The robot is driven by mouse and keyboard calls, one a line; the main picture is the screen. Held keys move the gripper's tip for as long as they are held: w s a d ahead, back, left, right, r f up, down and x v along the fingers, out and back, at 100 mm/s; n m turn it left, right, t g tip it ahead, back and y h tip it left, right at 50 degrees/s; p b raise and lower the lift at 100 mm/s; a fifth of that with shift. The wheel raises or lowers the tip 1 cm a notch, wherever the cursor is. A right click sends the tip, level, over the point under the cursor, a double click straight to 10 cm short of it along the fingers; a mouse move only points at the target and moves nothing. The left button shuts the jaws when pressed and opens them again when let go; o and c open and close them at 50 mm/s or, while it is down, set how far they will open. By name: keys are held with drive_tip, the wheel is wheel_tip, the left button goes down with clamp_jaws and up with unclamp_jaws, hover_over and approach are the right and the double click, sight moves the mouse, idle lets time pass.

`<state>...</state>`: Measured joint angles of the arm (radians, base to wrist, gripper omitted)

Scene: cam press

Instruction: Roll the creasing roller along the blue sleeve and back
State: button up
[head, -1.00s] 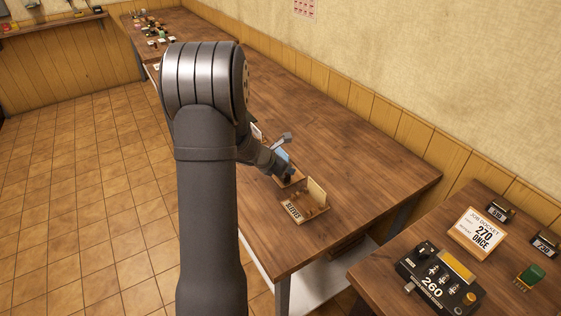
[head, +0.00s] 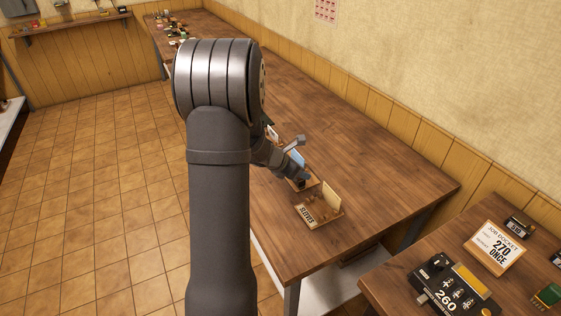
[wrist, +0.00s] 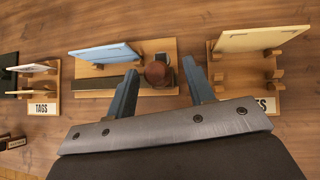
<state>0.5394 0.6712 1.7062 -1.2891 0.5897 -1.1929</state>
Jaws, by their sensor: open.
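The blue sleeve (wrist: 106,53) leans in a wooden stand (wrist: 85,71) in the wrist view. It shows as a small blue panel (head: 296,158) beside my arm in the head view. A round brown knob (wrist: 157,73), which looks like the top of the creasing roller, stands at the right part of that stand, with a dark bar (wrist: 105,82) to its left. My gripper (wrist: 161,66) is open, with one finger on each side of the knob and gaps showing. I cannot tell how high the fingertips are. In the head view my arm partly hides the stand.
A rack marked SLEEVES (head: 320,210), holding a cream sheet (wrist: 262,39), stands close on the right. A rack marked TAGS (wrist: 43,93) stands left. The bench (head: 385,165) is clear behind. A side table holds a job docket (head: 496,247) and a black control box (head: 450,284).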

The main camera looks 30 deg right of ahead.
drive_tip(key=v, duration=1.5)
drive_tip(key=shift+a, duration=0.1)
drive_tip(key=x, duration=1.7)
drive_tip(key=shift+f, duration=0.1)
